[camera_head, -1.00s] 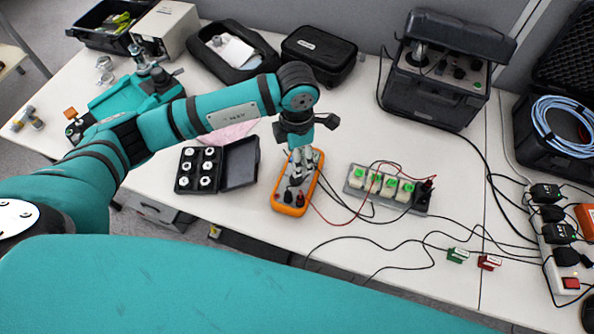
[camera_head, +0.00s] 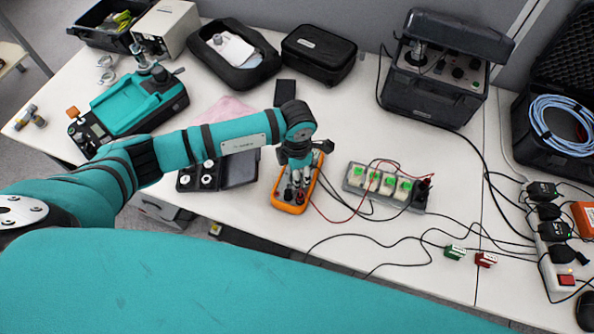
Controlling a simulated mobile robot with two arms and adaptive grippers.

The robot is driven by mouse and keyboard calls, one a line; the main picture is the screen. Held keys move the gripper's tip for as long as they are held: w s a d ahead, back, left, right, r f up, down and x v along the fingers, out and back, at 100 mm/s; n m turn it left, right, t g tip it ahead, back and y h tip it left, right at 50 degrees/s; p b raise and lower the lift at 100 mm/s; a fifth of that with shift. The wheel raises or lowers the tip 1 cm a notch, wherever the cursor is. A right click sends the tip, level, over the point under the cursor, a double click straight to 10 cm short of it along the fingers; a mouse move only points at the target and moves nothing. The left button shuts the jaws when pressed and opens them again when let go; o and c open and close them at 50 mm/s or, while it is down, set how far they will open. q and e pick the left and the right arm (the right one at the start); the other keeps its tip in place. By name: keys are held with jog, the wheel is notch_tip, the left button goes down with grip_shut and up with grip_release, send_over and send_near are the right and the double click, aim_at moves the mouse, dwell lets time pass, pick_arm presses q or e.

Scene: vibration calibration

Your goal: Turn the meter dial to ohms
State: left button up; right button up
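The orange multimeter (camera_head: 287,207) lies on the white table near the middle of the view, with red and black leads plugged into its lower end. My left arm comes in from the left, and its gripper (camera_head: 297,184) points down over the meter. The gripper covers most of the meter's face, so the dial and its setting are hidden. I cannot tell whether the fingers touch the dial or how far apart they are. My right gripper is not in view.
A grey block with green-topped terminals (camera_head: 385,184) stands right of the meter. An open black case of round parts (camera_head: 240,171) lies left, partly under my arm. Loose cables and green (camera_head: 455,252) and red clips (camera_head: 487,260) lie at the right front.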

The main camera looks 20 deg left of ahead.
pick_arm(q)
jog(key=c, duration=0.8)
jog(key=m+b, duration=0.2)
jog(key=shift+f+b, duration=0.2)
jog(key=shift+b, duration=0.1)
jog(key=shift+m+b, duration=1.2)
jog(key=shift+b, duration=0.05)
jog(key=shift+r+m+b, duration=0.2)
jog(key=shift+m+b, duration=1.5)
jog(key=shift+m, duration=0.1)
jog(key=o, duration=1.2)
jog(key=shift+c, duration=0.2)
